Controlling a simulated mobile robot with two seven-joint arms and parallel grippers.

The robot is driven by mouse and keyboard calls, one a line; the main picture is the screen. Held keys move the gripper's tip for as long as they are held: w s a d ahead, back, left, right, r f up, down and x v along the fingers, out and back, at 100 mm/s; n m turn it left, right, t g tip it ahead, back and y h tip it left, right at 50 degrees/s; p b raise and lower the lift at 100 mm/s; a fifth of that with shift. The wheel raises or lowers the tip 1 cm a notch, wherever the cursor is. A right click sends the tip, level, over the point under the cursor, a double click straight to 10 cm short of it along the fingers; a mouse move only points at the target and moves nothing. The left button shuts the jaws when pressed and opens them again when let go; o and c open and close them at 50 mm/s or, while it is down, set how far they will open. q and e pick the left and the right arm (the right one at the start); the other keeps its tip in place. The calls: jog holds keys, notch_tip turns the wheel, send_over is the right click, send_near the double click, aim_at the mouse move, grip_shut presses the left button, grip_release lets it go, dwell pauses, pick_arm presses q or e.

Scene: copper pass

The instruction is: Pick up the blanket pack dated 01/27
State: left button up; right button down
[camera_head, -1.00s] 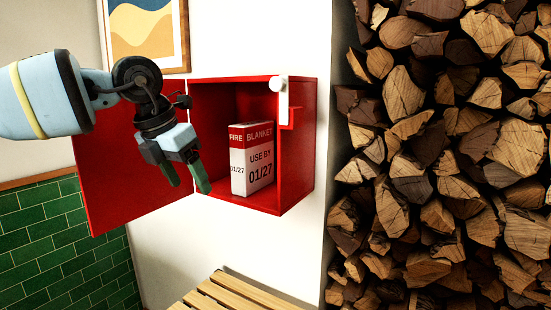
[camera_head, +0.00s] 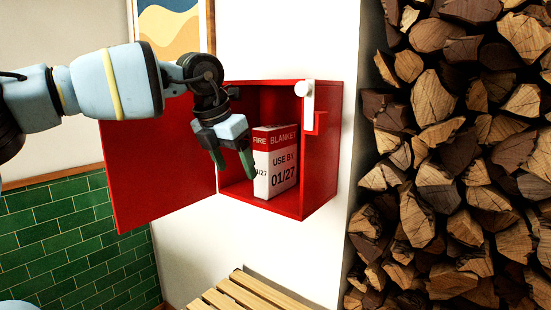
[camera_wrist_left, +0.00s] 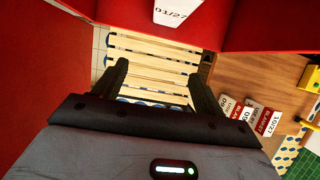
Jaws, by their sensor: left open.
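The blanket pack dated 01/27 (camera_head: 283,177) stands upright inside an open red wall cabinet (camera_head: 322,165). It is a white box with a red top band reading FIRE BLANKET; part of its left side is hidden by my finger. My left gripper (camera_head: 236,168) is open and empty at the cabinet's mouth, just left of the pack. In the left wrist view, the pack's lower end (camera_wrist_left: 177,12) shows at the top edge, beyond my open fingers (camera_wrist_left: 158,80). My right gripper is not in view.
The red cabinet door (camera_head: 160,165) hangs open to the left, behind my left arm. A slatted bench (camera_head: 240,295) is below. Stacked firewood (camera_head: 460,150) fills the right. In the left wrist view, other red-and-white packs (camera_wrist_left: 262,122), one marked 10/27, lie at lower right.

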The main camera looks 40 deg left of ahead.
pick_arm(q)
send_over(260, 177)
jog(key=s, duration=0.3)
jog(key=shift+w+d+p, duration=0.1)
jog(key=shift+p, duration=0.35)
jog(key=shift+w, duration=0.3)
jog(key=x, duration=0.5)
jog(key=shift+s, duration=0.1)
jog(key=shift+f, duration=0.25)
jog(key=c, duration=1.5)
